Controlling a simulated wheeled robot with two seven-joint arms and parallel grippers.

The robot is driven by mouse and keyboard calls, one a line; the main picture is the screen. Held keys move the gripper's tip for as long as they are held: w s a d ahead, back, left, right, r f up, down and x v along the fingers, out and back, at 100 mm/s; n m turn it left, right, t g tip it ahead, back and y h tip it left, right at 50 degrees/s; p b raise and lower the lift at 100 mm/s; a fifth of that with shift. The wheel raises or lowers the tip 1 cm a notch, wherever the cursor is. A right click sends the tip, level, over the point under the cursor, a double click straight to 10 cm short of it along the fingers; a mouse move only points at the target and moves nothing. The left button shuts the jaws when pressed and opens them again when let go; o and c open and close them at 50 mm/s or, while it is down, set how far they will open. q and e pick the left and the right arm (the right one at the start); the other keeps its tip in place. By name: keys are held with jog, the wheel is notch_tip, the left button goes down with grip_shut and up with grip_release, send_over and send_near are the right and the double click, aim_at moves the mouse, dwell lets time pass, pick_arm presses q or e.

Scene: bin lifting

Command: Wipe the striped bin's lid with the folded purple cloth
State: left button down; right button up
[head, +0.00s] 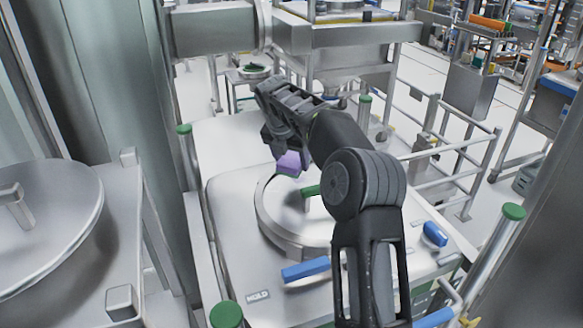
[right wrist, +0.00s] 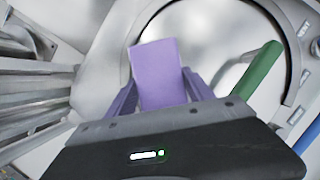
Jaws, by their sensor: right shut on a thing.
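A folded purple cloth (head: 289,164) is held in my right gripper (head: 280,140). In the right wrist view the cloth (right wrist: 158,72) stands up as a small block between the two fingers (right wrist: 160,95). The gripper is over the far left edge of a round metal lid (head: 268,222) with a green handle (head: 311,190). The lid (right wrist: 212,40) and handle (right wrist: 258,76) also show in the right wrist view. I cannot tell whether the cloth touches the lid. I see no stripes; my right arm hides the lid's right part. My left gripper is not in view.
The lid sits on a pale machine top with blue handles (head: 305,269) and green-capped posts (head: 227,315) around it. Another round metal lid (head: 50,225) is at the left. Metal railings (head: 455,165) stand to the right.

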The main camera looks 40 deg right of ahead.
jog(key=shift+r, duration=0.1)
jog(key=shift+r, duration=1.5)
